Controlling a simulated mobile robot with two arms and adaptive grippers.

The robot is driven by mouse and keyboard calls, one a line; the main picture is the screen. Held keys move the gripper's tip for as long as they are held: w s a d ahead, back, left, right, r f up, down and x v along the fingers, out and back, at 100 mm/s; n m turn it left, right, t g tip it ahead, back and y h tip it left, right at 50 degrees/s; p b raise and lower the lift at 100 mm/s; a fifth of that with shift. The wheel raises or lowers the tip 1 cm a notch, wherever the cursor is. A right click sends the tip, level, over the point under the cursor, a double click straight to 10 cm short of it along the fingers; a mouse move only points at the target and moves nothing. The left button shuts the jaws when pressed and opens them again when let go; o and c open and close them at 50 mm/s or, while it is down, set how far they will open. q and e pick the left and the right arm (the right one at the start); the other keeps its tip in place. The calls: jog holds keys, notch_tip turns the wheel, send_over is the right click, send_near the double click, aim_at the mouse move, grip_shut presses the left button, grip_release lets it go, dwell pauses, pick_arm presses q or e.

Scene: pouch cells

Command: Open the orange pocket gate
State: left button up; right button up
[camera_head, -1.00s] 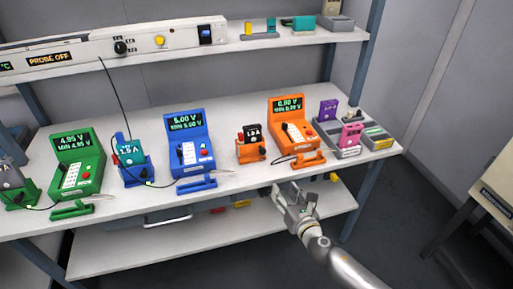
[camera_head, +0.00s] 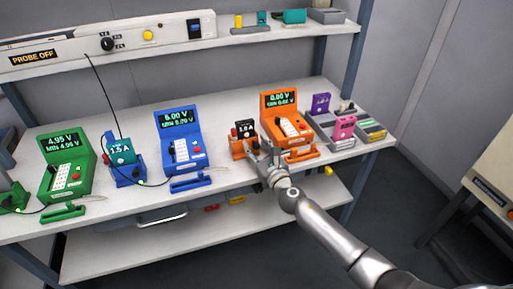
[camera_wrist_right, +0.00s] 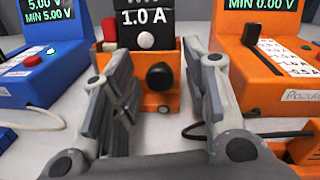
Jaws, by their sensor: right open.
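The orange pocket (camera_head: 240,147) stands on the bench just left of the orange meter. It holds a black cell (camera_head: 244,129) marked 1.0 A with a white round spot. On its front, the orange gate (camera_wrist_right: 172,99) carries a black knob (camera_wrist_right: 160,76). My right gripper (camera_head: 262,152) is in front of the pocket at its right side. In the wrist view my right gripper (camera_wrist_right: 160,105) is open, with the fingers on either side of the pocket front and the knob between them, apart from both. The gate looks upright against the pocket. My left gripper is not in view.
The orange meter (camera_head: 287,121) reading 0.00 V stands right of the pocket, with an orange lever (camera_head: 303,155) before it. The blue meter (camera_head: 184,137) is to the left. Farther right are a purple cell (camera_head: 320,103) and a pink cell (camera_head: 344,127). A cable lies near my fingers.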

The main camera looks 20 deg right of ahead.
jog(key=shift+w, duration=0.25)
jog(key=shift+s, duration=0.1)
grip_shut()
jog(key=shift+a+r, duration=0.1)
